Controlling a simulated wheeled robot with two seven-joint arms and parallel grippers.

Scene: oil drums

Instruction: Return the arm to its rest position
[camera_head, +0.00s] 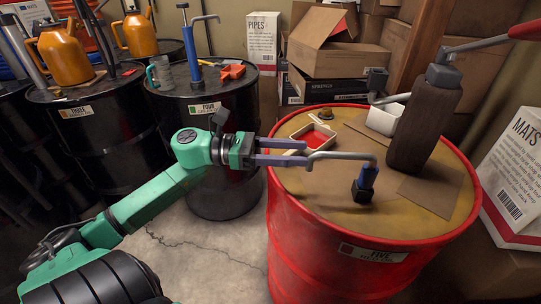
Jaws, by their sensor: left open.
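My green left arm reaches in from the lower left. Its left gripper (306,152) is open, with its two purple-grey fingers pointing right at the left edge of the red drum's top. A small blue and black hand pump (367,180) stands upright on the red drum (345,262). The pump's bent metal spout runs left, and its tip lies close to the fingertips. I cannot tell whether they touch. My right gripper is not in view.
A tall dark brown canister (424,125) with a metal lever stands on the red drum, beside a white box (385,119) and an open tray (310,134). Black drums (205,135) with tools and orange jugs (65,52) stand left. Cartons (338,40) stack behind. Floor shows below the arm.

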